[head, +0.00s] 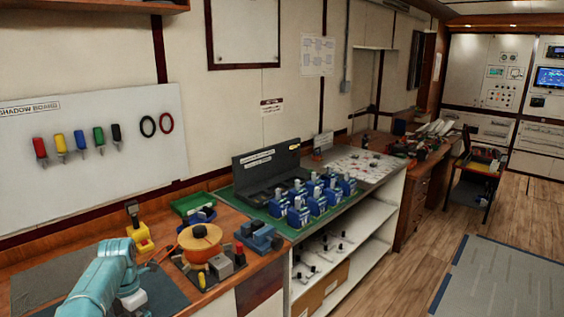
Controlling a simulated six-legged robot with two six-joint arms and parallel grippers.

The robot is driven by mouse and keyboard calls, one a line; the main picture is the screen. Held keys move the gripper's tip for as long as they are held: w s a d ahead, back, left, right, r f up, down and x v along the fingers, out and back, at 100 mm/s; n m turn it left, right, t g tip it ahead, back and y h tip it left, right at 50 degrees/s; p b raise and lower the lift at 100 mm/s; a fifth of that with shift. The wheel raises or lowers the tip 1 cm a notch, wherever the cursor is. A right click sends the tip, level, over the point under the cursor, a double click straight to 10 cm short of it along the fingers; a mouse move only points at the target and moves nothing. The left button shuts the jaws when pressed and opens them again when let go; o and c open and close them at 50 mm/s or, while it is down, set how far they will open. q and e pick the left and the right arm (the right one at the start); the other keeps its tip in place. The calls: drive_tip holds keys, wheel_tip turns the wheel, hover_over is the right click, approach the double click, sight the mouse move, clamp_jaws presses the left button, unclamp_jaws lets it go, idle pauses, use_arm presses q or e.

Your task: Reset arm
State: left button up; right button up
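My teal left arm (105,280) comes in at the bottom left, bent over the wooden bench. Its upper end is at a rounded joint, and its lower part runs out of the bottom of the head view. The fingers of my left gripper do not show. My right arm and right gripper are not in view. Blue breakers (298,214) with light levers stand in rows on a green mat, beside a dark labelled panel (267,170). The lever positions are too small to tell.
An orange spool (200,238), a yellow block tool (140,236) and a blue vise-like tool (259,238) crowd the bench near my arm. A shadow board (90,155) with coloured screwdrivers hangs behind. Shelves (345,245) stand below the breakers. Open floor (400,265) lies right.

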use_arm(q)
drive_tip(key=s+d+f+m+g+h+b, duration=0.1)
drive_tip(key=s+d+f+m, duration=0.4)
drive_tip(key=d+f, duration=0.35)
drive_tip(key=s+d+f+m+g+h, duration=0.1)
drive_tip(key=s+d+f+m, duration=0.35)
drive_tip(key=d+f, duration=0.45)
drive_tip(key=s+d+f+m+t, duration=0.2)
drive_tip(key=s+d+m, duration=0.4)
drive_tip(key=s+m, duration=0.3)
drive_tip(key=s+d+f+m+t+h, duration=0.1)
drive_tip(key=s+d+f+m+t, duration=0.1)
drive_tip(key=s+d+m, duration=0.4)
drive_tip(key=s+m, duration=0.4)
drive_tip(key=shift+s+d+f+h, duration=0.25)
drive_tip(key=shift+s+d+h, duration=0.05)
drive_tip(key=shift+s, duration=0.05)
